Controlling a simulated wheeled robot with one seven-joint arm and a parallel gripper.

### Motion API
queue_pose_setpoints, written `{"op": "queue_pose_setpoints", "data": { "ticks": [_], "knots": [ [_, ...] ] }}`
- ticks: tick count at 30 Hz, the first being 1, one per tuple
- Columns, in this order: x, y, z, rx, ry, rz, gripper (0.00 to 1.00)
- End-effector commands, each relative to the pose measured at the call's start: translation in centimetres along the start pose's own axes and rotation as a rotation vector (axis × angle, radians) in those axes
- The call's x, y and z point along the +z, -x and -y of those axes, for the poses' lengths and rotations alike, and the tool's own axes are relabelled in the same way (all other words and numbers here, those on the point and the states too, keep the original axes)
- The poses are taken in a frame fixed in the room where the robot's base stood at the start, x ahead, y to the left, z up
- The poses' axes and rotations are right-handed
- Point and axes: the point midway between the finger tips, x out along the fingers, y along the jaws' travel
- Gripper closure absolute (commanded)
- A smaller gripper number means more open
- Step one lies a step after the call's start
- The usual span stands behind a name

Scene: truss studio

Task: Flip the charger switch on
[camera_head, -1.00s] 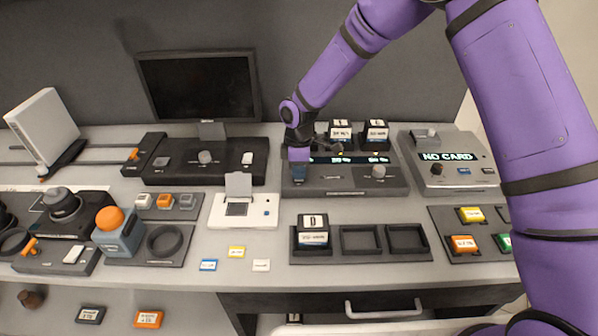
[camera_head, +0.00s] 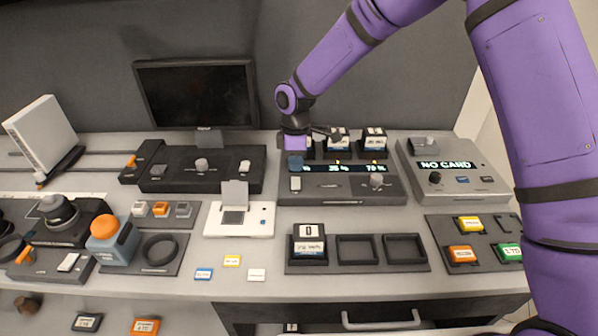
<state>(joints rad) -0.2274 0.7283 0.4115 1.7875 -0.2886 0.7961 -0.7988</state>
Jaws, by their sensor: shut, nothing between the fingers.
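The charger (camera_head: 340,190) is a dark box at the back of the table, right of centre, with a lit display strip (camera_head: 343,167) that reads percentages. A small light rocker switch (camera_head: 295,184) sits at the left of its front face; I cannot tell which way it is tipped. A grey knob (camera_head: 377,182) is at its right. Labelled batteries (camera_head: 374,141) stand in its back slots. My gripper (camera_head: 296,166) is shut and empty, pointing down just above and behind the switch, over the charger's left end. It hides the left part of the display and the left slot.
A tray (camera_head: 357,268) in front of the charger holds one battery (camera_head: 309,240) marked D and two empty bays. A white card reader (camera_head: 239,220) stands to the left. A "NO CARD" box (camera_head: 450,185) is to the right, and a monitor (camera_head: 197,92) is behind left.

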Motion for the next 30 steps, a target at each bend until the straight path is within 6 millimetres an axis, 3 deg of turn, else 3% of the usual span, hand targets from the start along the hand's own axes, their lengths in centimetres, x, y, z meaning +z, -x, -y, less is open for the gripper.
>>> {"op": "queue_pose_setpoints", "data": {
  "ticks": [6,12,18,30],
  "knots": [
    [0.1,4.5,1.0,0.002,-0.002,-0.001,1.00],
    [0.1,7.3,1.8,0.002,-0.001,-0.001,1.00],
    [0.1,8.5,2.1,0.000,-0.001,0.000,1.00],
    [0.3,8.8,2.2,0.004,-0.008,0.001,1.00]
  ]
}}
